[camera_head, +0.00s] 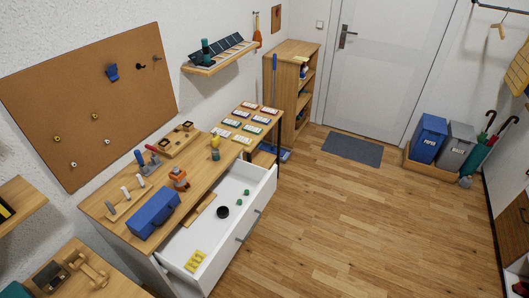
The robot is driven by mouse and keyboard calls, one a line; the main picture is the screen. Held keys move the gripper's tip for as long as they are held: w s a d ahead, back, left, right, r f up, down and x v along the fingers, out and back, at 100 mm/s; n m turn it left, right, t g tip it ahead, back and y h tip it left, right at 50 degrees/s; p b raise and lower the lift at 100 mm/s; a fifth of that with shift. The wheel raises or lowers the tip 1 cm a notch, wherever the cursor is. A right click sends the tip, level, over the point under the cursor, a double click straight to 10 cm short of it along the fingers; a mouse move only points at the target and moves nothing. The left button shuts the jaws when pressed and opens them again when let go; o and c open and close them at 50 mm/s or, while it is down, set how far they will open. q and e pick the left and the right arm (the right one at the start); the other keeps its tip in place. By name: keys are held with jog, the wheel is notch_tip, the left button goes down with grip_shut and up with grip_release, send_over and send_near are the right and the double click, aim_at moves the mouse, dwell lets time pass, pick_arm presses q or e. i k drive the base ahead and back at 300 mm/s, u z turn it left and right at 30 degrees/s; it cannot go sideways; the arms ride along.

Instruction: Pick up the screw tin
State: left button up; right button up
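No thing in view is clearly readable as the screw tin. A small round black container (223,212) lies in the open white drawer (205,262) of the workbench and could be the tin, but I cannot tell. Small green pieces (242,197), a yellow item (195,260) and a wooden strip (200,210) lie in the same drawer. Neither of my grippers shows in the head view.
A blue toolbox (153,214), an orange tool (179,178) and a wooden rack (128,196) crowd the workbench top (203,168). The drawer juts out into the room. The wooden floor (345,225) in front is clear. Bins (428,138) stand at the right.

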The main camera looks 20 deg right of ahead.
aim_at(215, 152)
jog(key=z, duration=1.45)
jog(key=i, duration=2.9)
jog(key=u, duration=3.85)
